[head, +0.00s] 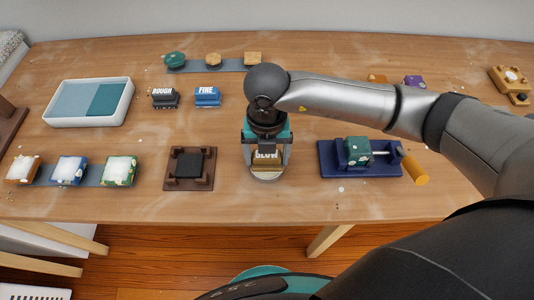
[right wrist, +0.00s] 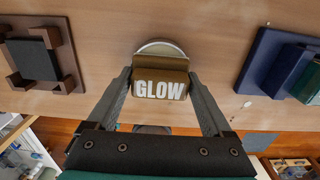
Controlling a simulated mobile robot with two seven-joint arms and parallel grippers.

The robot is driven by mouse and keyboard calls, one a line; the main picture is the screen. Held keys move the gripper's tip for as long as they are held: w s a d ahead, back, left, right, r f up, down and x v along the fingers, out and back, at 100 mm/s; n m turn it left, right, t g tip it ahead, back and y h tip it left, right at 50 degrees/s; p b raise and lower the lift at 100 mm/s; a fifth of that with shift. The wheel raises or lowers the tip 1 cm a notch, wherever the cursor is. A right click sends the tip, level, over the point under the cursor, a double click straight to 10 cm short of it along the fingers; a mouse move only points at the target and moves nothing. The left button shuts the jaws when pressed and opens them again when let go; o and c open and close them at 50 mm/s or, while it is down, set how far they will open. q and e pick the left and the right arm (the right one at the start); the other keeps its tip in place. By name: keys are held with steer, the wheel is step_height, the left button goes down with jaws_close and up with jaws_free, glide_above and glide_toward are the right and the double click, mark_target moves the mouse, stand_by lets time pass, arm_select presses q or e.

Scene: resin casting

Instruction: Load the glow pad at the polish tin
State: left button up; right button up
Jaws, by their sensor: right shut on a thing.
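The glow pad (head: 266,160) is a brown-gold block with white "GLOW" lettering. My right gripper (head: 267,159) is shut on it, with a finger on each side; the pad also shows in the right wrist view (right wrist: 160,88). The polish tin (head: 266,178) is a round, pale, silvery tin near the table's front edge. Its rim shows beyond the pad in the right wrist view (right wrist: 160,46). The pad is right at the tin and hides most of it; I cannot tell whether they touch. My left gripper is out of view.
Left of the tin is a brown holder (head: 196,184) with a black block. The rough pad (head: 164,98) and fine pad (head: 207,97) stand behind, beside a two-tone tray (head: 128,88).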

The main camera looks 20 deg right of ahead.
stand_by(0.5)
steer(key=shift+r+p, duration=2.95)
steer(key=shift+r, duration=0.55)
